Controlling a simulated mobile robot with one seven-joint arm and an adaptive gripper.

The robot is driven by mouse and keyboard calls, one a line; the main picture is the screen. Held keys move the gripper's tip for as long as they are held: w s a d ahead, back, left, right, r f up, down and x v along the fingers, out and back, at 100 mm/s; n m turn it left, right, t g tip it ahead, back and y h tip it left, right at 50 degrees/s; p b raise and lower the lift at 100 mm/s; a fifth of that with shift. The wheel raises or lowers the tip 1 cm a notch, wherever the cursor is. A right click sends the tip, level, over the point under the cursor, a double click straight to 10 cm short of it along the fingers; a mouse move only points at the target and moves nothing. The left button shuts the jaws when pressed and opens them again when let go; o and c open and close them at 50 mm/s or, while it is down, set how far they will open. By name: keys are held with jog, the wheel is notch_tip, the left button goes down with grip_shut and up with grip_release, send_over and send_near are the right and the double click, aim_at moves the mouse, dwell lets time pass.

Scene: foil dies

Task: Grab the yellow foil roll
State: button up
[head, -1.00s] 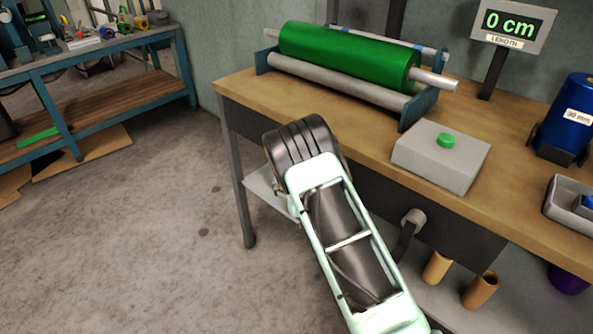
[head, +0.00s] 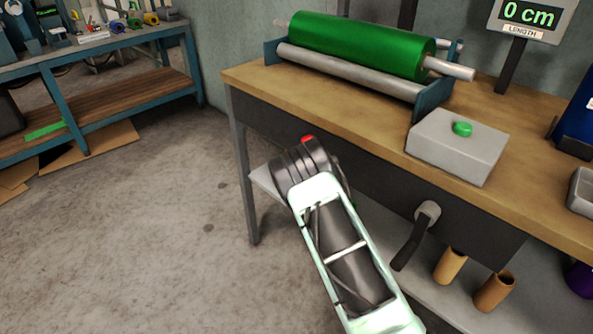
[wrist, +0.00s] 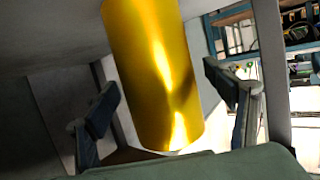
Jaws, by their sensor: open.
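The yellow foil roll (wrist: 155,75) shows large in the wrist view, shiny and gold, upright in the picture and slightly tilted. My gripper (wrist: 168,115) is open, with one finger on each side of the roll's lower end. Gaps show between the roll and both fingers, and I cannot tell how deep the roll sits between them. In the head view the yellow roll is not visible, and my arm (head: 345,250) reaches to the front of the workbench, hiding my fingertips.
The wooden workbench (head: 340,110) carries a green foil roll (head: 360,45) on a stand and a grey box with a green button (head: 462,129). A crank handle (head: 412,240) sticks out in front. Brown tubes (head: 450,266) stand on the lower shelf (head: 430,310). Open floor lies left.

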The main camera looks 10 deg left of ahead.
jog(key=shift+w, duration=0.2)
jog(key=shift+c, duration=0.4)
jog(key=c, duration=1.5)
jog(key=shift+a, duration=0.1)
jog(key=shift+c, duration=0.5)
jog(key=shift+r, duration=0.15)
